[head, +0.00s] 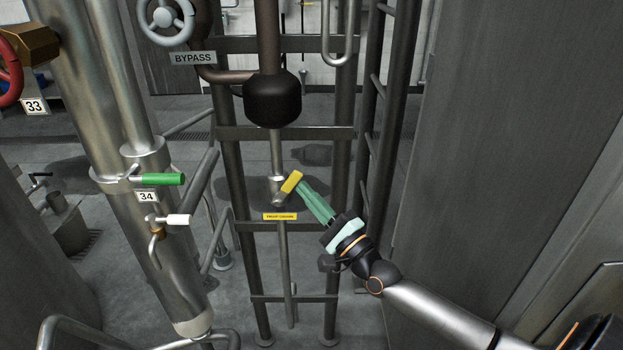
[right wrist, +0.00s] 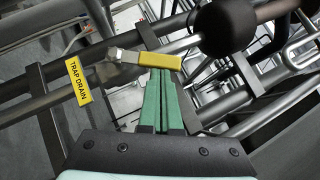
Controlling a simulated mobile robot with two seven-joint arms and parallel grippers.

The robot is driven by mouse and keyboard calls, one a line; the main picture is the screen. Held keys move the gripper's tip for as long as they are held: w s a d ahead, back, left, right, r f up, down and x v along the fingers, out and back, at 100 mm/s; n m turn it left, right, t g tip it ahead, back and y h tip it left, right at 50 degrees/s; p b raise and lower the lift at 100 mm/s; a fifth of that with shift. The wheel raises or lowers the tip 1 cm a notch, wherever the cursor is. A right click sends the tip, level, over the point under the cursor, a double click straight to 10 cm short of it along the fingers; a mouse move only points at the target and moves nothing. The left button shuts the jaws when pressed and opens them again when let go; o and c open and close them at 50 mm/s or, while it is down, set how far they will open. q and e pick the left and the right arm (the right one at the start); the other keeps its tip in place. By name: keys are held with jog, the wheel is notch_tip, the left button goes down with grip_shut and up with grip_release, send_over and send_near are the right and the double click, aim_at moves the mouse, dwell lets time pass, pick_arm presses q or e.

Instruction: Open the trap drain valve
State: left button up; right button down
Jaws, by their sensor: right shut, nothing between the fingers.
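The trap drain valve (head: 277,186) sits on a thin vertical pipe below a dark round trap. Its yellow lever handle (head: 291,182) slants up and to the right from the valve body. The yellow handle (right wrist: 158,61) also shows in the right wrist view, just ahead of the fingertips. A yellow TRAP DRAIN label (head: 280,216) is just below the valve. My right gripper (head: 304,187) has green fingers, shut and empty, with the tips right at the handle's right side. I cannot tell whether they touch it. My left gripper is not in view.
The dark round trap (head: 272,99) hangs above the valve. Dark frame posts (head: 342,120) and crossbars surround the pipe. At left, a steel column carries a green-handled valve (head: 160,179) tagged 34 and a white-handled one (head: 178,220). A large grey wall (head: 510,130) stands at right.

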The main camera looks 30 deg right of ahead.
aim_at(294, 182)
jog(key=p, duration=0.1)
jog(key=r+n+p, duration=0.1)
jog(key=r+g+p, duration=0.1)
jog(key=shift+w+a+r+n+y, duration=0.2)
jog(key=shift+a+n+y, duration=0.1)
jog(key=shift+n, duration=0.1)
jog(key=shift+w+a+r+n+g+p, duration=0.15)
jog(key=shift+n+g+p, duration=0.25)
jog(key=shift+p, duration=0.25)
jog(key=shift+a+n+g+p, duration=0.1)
jog(key=shift+n+g+p, duration=0.25)
jog(key=shift+p, duration=0.25)
jog(key=shift+w+a+r+p, duration=0.15)
jog(key=shift+w+a+p, duration=0.25)
jog(key=shift+p, duration=0.35)
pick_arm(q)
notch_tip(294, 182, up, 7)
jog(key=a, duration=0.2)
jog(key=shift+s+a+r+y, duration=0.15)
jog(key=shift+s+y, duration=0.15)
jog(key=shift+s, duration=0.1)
pick_arm(e)
jog(key=shift+a, duration=0.15)
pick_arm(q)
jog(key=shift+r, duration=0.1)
pick_arm(e)
jog(key=shift+r, duration=0.2)
jog(key=shift+a, duration=0.1)
